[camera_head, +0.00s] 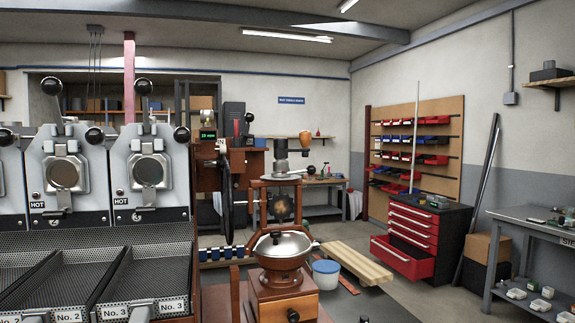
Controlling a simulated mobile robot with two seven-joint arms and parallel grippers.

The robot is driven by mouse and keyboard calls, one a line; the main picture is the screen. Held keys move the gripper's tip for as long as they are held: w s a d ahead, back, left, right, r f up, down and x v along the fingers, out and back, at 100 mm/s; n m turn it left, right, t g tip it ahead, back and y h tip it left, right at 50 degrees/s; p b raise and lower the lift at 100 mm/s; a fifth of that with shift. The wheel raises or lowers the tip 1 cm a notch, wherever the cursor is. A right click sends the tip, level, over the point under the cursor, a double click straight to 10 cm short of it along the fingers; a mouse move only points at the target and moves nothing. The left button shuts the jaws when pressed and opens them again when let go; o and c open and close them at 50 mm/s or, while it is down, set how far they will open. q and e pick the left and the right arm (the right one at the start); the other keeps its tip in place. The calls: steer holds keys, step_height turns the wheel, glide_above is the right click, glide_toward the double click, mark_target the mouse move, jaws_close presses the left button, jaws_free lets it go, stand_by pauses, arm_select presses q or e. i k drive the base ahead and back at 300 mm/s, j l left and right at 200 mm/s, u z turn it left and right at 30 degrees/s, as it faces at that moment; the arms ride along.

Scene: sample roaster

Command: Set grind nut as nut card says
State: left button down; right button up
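A hand grinder stands at the bottom centre, with a wooden box body (284,288) and a round metal bowl (283,246) on top. A small dark piece (277,235) sits at the top of the bowl; I cannot tell whether it is the grind nut. A dark knob (293,315) is on the front of the box. No nut card can be made out. Neither of my grippers can be made out.
The roaster (62,172) fills the left side, with trays labelled No. 2 and No. 3 (158,308) in front. A red tool cabinet (414,226) has its lowest drawer open.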

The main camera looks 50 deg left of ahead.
mark_target(278, 167)
steer(key=i+l+u, duration=0.1)
steer(key=u, duration=0.25)
steer(key=l+u, duration=0.15)
steer(key=u, duration=0.2)
steer(key=i+l+u, duration=0.15)
steer(key=u, duration=0.2)
